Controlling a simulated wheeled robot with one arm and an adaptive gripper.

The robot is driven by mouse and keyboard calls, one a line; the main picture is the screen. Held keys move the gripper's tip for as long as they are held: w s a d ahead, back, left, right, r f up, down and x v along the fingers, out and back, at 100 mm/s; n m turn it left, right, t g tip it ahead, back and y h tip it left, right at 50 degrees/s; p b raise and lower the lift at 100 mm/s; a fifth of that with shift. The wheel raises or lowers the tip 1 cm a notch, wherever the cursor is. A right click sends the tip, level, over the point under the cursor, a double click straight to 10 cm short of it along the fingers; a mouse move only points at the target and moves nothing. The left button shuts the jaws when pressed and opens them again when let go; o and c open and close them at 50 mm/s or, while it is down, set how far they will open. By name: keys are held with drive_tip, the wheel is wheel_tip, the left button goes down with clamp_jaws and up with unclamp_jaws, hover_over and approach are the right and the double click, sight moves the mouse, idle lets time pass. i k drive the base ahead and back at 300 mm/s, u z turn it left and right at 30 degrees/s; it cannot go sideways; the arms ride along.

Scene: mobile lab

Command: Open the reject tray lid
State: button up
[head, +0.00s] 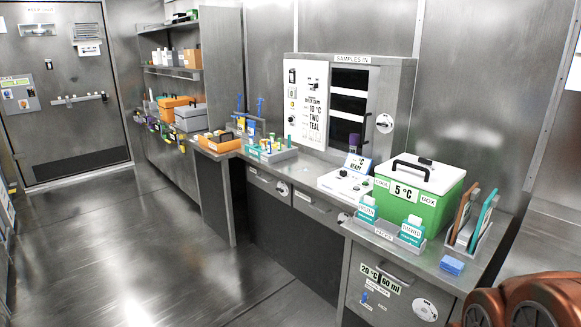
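I cannot make out anything labelled as a reject tray, and I cannot tell which lid is meant. A green cool box (421,205) marked 5 °C has a white lid (419,173) with a black handle, and that lid is shut. An orange tray (216,145) with small items sits at the far end of the counter. An orange case (177,108) and a grey case (190,118) stand closed on the lower shelf behind it. A brown-orange part of my arm shows at the bottom right corner. My gripper itself is not in view.
A steel cabinet (400,85) marked SAMPLES IN stands on the counter. A tube rack (267,154), a white scale-like device (345,186) and a rack of upright panels (467,236) stand along it. A blue pad (452,265) lies near the front. The floor (130,245) at left is clear.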

sight(226, 136)
drive_tip(key=u, duration=0.4)
drive_tip(key=i, duration=2.1)
drive_tip(key=u, duration=0.7)
drive_tip(key=i, duration=1.8)
drive_tip(key=u, duration=0.45)
drive_tip(key=i, duration=1.25)
drive_tip(key=u, duration=0.05)
